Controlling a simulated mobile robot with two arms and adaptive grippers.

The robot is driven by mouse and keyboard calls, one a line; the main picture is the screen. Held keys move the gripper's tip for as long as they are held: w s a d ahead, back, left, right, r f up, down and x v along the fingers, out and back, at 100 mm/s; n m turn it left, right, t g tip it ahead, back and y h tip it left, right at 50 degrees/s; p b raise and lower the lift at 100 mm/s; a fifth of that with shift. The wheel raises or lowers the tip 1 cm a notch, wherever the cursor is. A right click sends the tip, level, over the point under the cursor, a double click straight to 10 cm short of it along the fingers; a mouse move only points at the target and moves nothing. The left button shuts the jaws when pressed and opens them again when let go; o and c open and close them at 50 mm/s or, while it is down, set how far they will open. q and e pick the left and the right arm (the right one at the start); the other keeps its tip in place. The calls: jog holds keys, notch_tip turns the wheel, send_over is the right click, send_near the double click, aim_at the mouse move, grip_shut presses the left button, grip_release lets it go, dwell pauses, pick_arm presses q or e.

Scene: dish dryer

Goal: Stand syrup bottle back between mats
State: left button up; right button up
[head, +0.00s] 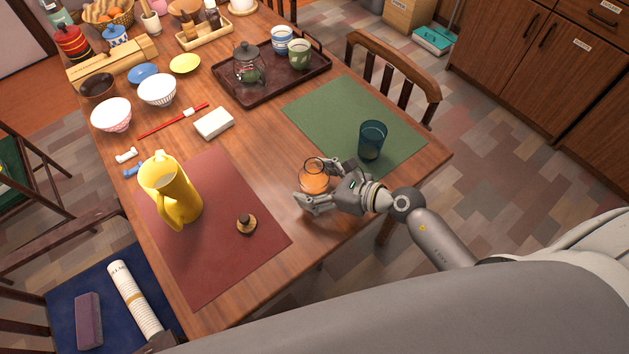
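The syrup bottle (313,180) is a small clear glass vessel with amber liquid. It looks upright on the bare wood between the red mat (215,245) and the green mat (335,110), near the table's right front edge. My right gripper (318,187) reaches in from the right, low over the table. One finger is on the near side of the bottle and the other is at its far side. I cannot tell whether both fingers press on the glass. My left gripper is not in view.
A yellow pitcher (175,195) and a small wooden stopper-like piece (246,224) are on the red mat. A dark teal glass (372,140) stands on the green mat, close behind my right gripper. A white box (214,123), bowls and a dark tray (235,92) lie farther back.

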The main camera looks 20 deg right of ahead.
jog(key=shift+r, duration=0.2)
jog(key=shift+s+d, duration=0.25)
jog(key=shift+d, duration=0.05)
jog(key=b+v, duration=0.1)
jog(key=v, duration=1)
jog(key=shift+s, duration=0.15)
jog(key=shift+r, duration=0.15)
